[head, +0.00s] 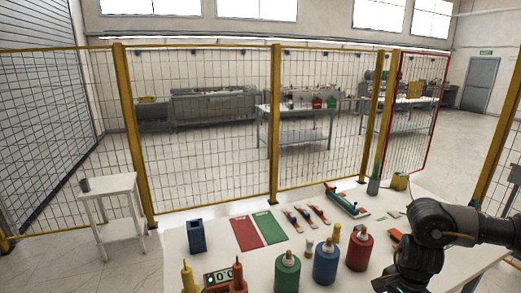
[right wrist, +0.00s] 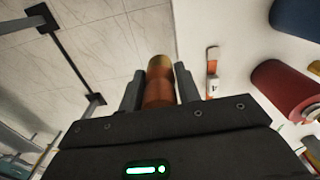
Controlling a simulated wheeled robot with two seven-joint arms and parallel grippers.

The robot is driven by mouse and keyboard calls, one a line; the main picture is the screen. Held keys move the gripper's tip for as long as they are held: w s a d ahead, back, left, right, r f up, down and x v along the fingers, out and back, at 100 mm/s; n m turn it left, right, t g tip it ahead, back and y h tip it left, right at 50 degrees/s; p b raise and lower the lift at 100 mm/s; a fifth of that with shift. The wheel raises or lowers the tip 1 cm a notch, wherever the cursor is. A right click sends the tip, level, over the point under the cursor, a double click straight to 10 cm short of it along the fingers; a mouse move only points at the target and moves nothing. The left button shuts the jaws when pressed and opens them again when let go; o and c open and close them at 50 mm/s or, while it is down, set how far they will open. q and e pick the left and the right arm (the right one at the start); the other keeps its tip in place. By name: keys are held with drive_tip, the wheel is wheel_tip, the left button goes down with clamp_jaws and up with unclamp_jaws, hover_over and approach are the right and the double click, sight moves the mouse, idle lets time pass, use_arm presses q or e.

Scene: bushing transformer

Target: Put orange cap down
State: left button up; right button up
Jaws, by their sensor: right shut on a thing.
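An orange-brown cap (right wrist: 158,92) with a gold-coloured end sits between the two fingers of my right gripper (right wrist: 158,88) in the right wrist view. The fingers are shut on its sides. In that view the cap appears beside the white table's edge, with floor behind it; its height cannot be told. In the head view my right arm reaches in from the right, and its dark gripper end (head: 402,284) is at the bottom edge. The cap cannot be made out there. My left gripper is not in view.
The white table (head: 345,205) holds green (head: 287,272), blue (head: 326,262) and red (head: 359,250) bottles, a blue holder (head: 196,236), and red (head: 246,234) and green (head: 269,227) sheets. A small orange-and-white item (right wrist: 212,70) lies near the edge. Mesh fencing (head: 200,130) stands behind.

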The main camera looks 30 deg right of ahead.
drive_tip(key=w+a+f+n+b, duration=0.2)
drive_tip(key=a+n, duration=0.1)
drive_tip(key=a, duration=0.6)
drive_tip(key=w+a+f+n+b, duration=0.2)
drive_tip(key=w+a+f+n, duration=0.1)
drive_tip(key=a, duration=0.6)
drive_tip(key=w+a+f+n+b, duration=0.2)
drive_tip(key=a+n, duration=0.3)
drive_tip(key=a, duration=0.4)
drive_tip(key=shift+w+f, duration=0.65)
drive_tip(key=shift+f, duration=0.1)
drive_tip(key=w+a+r+n+b, duration=0.1)
drive_tip(key=w+r+n+b, duration=0.1)
drive_tip(key=w+r, duration=0.5)
drive_tip(key=s+n, duration=0.5)
drive_tip(key=shift+s+r+n, duration=0.1)
drive_tip(key=shift+s+n, duration=0.3)
